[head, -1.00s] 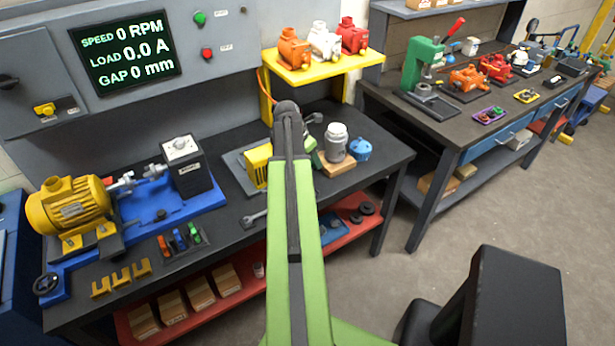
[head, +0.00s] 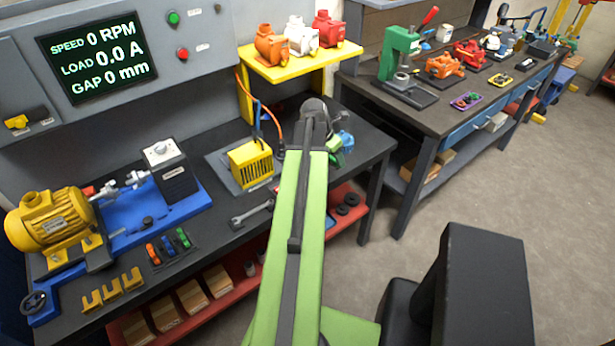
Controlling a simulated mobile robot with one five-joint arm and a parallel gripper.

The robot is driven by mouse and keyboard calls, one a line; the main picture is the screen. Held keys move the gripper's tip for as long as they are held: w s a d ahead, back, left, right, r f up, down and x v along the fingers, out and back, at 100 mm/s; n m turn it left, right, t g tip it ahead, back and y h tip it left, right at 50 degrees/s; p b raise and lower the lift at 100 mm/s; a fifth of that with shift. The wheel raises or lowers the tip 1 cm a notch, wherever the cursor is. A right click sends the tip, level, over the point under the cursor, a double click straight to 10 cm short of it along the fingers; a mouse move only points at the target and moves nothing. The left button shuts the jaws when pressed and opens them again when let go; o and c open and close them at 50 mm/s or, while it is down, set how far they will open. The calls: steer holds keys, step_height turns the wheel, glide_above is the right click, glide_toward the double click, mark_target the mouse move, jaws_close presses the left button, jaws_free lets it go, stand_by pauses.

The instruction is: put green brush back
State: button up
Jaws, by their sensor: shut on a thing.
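My light green arm reaches over the right end of the workbench and covers most of my gripper (head: 336,150), which shows only in part past the arm's far end. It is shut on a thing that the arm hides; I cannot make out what. A small green piece shows there, but I cannot tell whether it is gripper or held thing. A dark brush holder (head: 171,249) lies at the bench's front left, with orange, blue and green pieces in a row. Its green piece (head: 183,238) is at the right end; I cannot tell whether that is a brush or a coloured slot.
A yellow motor (head: 52,220) sits on a blue base at the left. A yellow ribbed block (head: 251,163) and a wrench (head: 252,212) lie left of my arm. A yellow shelf (head: 300,62) with motors rises behind. A blue round thing (head: 347,139) is close by my gripper.

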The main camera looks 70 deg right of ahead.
steer(key=shift+s, duration=0.5)
steer(key=w+f+b, duration=0.2)
steer(key=w, duration=0.1)
steer(key=w+f+b, duration=0.2)
steer(key=w, duration=0.2)
steer(key=w+f+b, duration=0.3)
steer(key=w, duration=0.1)
steer(key=shift+d, duration=0.4)
steer(key=shift+w, duration=0.4)
step_height(320, 180, down, 4)
steer(key=b, duration=0.4)
steer(key=shift+s+f+b, duration=0.1)
steer(key=shift+f+b, duration=0.15)
steer(key=shift+b, duration=0.05)
steer(key=o, duration=1.2)
steer(key=shift+r, duration=0.1)
steer(key=shift+r, duration=0.1)
